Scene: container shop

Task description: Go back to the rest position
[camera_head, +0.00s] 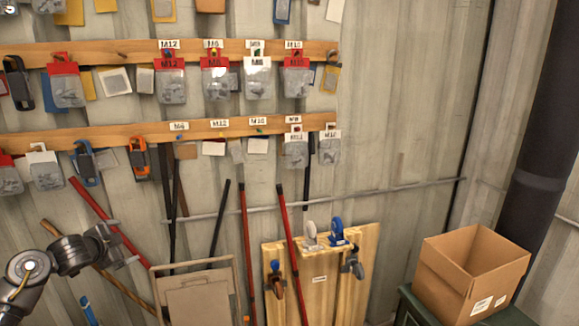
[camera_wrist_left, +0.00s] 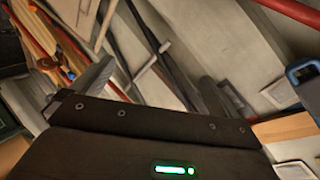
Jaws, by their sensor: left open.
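My left gripper (camera_head: 126,243) is at the lower left of the head view, at the end of my grey arm. It is in front of the corrugated wall, near a red pole. In the left wrist view its two grey fingers (camera_wrist_left: 150,86) stand wide apart with nothing between them. The gripper is open and empty. My right gripper does not show in either view.
Wooden rails (camera_head: 200,130) hold several bags and tools on the wall. A wooden board (camera_head: 330,290) leans nearby. An open cardboard box (camera_head: 450,290) sits at right beside a black pipe (camera_head: 545,130).

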